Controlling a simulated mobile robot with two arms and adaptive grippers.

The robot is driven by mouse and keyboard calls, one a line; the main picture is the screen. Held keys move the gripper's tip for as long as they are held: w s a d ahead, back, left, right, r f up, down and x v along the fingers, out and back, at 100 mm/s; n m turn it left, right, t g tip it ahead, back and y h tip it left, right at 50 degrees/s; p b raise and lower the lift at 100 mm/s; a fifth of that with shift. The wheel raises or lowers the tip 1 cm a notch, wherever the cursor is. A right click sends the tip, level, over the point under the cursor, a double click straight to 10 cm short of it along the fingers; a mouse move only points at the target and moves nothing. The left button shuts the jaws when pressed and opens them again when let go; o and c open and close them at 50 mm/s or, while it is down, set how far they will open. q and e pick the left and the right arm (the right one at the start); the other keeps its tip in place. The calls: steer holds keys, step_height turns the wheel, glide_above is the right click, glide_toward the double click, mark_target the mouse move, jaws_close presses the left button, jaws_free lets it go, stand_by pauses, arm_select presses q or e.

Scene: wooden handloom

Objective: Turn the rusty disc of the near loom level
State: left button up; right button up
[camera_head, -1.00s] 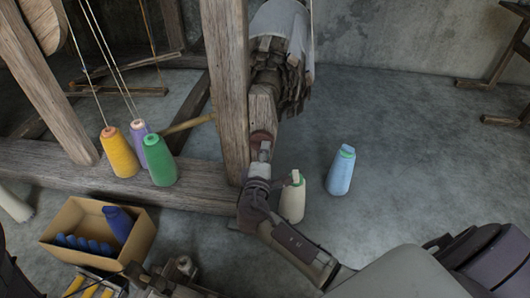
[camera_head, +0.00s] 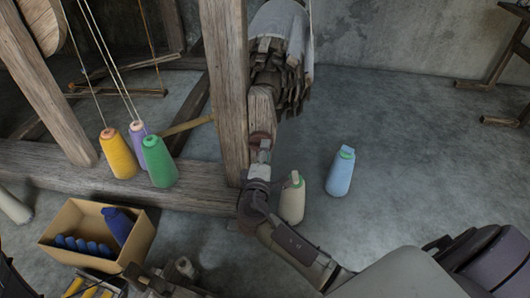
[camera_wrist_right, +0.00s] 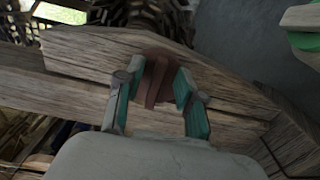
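The rusty disc (camera_wrist_right: 154,66) is a reddish-brown plate with a raised bar across it, set on a wooden beam of the near loom. In the right wrist view the bar stands tilted slightly off the picture's vertical. My right gripper (camera_wrist_right: 160,88) is open, one green-padded finger on each side of the bar, with gaps visible. In the head view the disc (camera_head: 259,136) shows partly behind my right gripper (camera_head: 263,150), beside the loom's upright post.
A cream cone (camera_head: 292,203) and a light-blue cone (camera_head: 340,172) stand on the floor right of my wrist. Yellow (camera_head: 118,155), purple and green (camera_head: 159,163) cones stand by the low beam (camera_head: 60,168). A cardboard box (camera_head: 136,247) holds blue items.

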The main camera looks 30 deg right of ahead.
steer(key=v, duration=1.2)
